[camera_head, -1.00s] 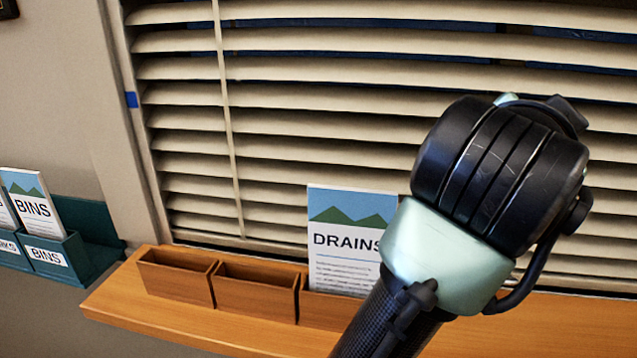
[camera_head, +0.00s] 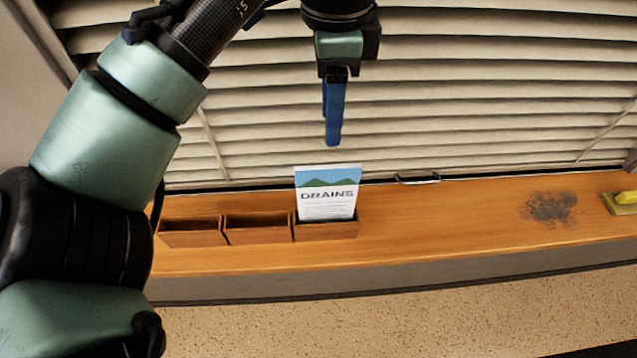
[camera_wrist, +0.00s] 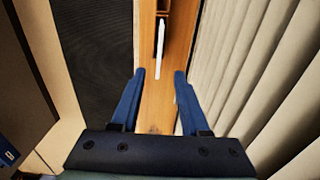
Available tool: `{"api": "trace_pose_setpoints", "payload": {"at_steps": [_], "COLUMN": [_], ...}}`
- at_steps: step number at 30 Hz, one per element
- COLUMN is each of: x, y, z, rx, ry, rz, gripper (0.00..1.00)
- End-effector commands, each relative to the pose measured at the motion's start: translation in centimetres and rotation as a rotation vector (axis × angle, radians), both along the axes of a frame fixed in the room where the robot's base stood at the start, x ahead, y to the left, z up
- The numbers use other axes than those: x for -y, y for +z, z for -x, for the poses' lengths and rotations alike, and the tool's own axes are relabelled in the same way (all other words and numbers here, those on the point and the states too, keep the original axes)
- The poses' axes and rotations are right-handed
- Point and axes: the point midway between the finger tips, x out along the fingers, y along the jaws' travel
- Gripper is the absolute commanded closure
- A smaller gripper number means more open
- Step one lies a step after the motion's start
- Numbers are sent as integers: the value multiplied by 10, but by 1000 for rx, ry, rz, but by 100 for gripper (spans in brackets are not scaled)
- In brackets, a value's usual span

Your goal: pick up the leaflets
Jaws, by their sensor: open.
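The leaflets (camera_head: 328,197) stand upright in the right one of three wooden pockets (camera_head: 328,231) on the sill. Their front reads DRAINS under a blue and green picture. My gripper (camera_head: 334,143) hangs above them, fingers pointing down, apart from them. From the side its fingers overlap in the head view. In the wrist view my gripper (camera_wrist: 160,72) is open and empty. The leaflets show there nearly edge-on as a pale strip (camera_wrist: 160,45), beyond the fingertips and roughly between them. The lower part of the leaflets is hidden in the pocket.
Two empty wooden pockets (camera_head: 192,231) stand to the left on the wooden sill (camera_head: 440,235). Slatted blinds (camera_head: 450,110) hang close behind. A dark smudge (camera_head: 551,207) and a yellow-green object (camera_head: 625,198) lie to the right. A small metal handle (camera_head: 417,179) sits at the back edge.

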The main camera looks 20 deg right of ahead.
Motion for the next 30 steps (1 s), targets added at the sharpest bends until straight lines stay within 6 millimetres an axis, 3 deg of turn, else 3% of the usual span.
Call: {"api": "trace_pose_setpoints", "payload": {"at_steps": [12,20,30], "x": [1,2,4], "y": [-65,-80,-124], "z": [1,1,2], "rx": [-4,-2,-1], "ry": [-2,0,0], "rz": [4,3,2], "gripper": [55,55,55]}}
